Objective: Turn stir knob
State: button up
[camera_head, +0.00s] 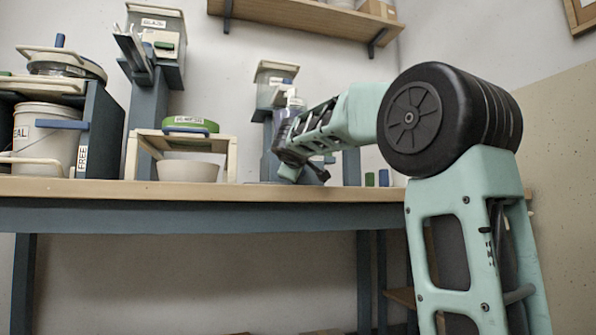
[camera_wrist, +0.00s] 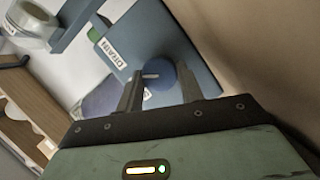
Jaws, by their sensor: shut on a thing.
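In the wrist view a round blue knob (camera_wrist: 161,82) with a pale pointer mark sits on a blue-grey panel (camera_wrist: 178,45). In the head view my gripper (camera_head: 300,168) is at a blue-grey stand (camera_head: 269,165) on the bench, and the arm and wrist hide the knob there.
The wooden bench (camera_head: 250,192) holds a white bowl (camera_head: 188,171) under a small table with a green-lidded tub (camera_head: 190,124). A bucket (camera_head: 45,140) stands in the rack at left. A shelf (camera_head: 300,16) hangs above.

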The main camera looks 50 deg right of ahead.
dwell(0.4)
jog(key=o, duration=1)
